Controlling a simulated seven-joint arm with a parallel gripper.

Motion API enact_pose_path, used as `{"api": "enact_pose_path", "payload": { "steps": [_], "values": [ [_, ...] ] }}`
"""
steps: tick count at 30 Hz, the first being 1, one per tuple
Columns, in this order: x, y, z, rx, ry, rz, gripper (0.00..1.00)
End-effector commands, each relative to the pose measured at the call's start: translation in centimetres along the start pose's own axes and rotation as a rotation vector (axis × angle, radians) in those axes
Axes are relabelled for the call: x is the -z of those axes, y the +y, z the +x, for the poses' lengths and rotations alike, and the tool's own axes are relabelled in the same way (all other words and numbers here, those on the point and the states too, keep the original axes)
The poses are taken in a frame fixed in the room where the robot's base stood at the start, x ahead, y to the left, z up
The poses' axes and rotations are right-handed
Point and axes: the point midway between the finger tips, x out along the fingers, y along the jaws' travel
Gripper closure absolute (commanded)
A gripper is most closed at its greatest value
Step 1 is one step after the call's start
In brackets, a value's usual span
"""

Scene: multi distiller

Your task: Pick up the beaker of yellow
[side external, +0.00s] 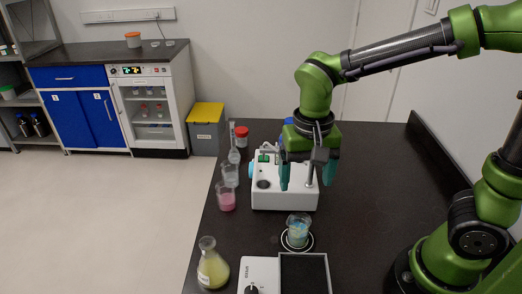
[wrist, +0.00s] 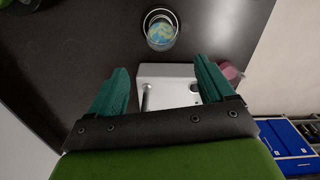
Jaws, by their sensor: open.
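Yellow liquid shows in a conical flask (side external: 212,268) standing upright on the dark bench at the front left. A small glass beaker (side external: 298,230) with blue and yellowish contents stands on a round ringed base in the middle. It also shows at the top of the wrist view (wrist: 161,30). My gripper (side external: 306,181) is open and empty, its teal fingers pointing down above the white device, behind the small beaker. In the wrist view the open fingers (wrist: 161,66) have nothing between them but the view of the device below. The yellow flask is not clearly visible there.
A white device (side external: 285,199) stands below my gripper. A white balance-like unit (side external: 260,272) is at the front. The bench's right side (side external: 385,190) is clear.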

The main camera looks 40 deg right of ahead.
Motion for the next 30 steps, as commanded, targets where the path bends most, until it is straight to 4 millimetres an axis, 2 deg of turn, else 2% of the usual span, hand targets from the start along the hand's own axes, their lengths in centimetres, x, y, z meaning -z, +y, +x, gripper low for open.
{"api": "enact_pose_path", "payload": {
  "steps": [12,16,23,30],
  "values": [
    [-0.1,0.1,8.6,-0.004,-0.004,0.000,0.18],
    [-0.1,0.0,10.4,-0.002,-0.003,-0.001,0.18],
    [-0.2,0.0,12.0,-0.001,-0.002,-0.001,0.18],
    [-0.3,-0.2,15.5,-0.002,-0.003,0.001,0.18]
  ]
}}
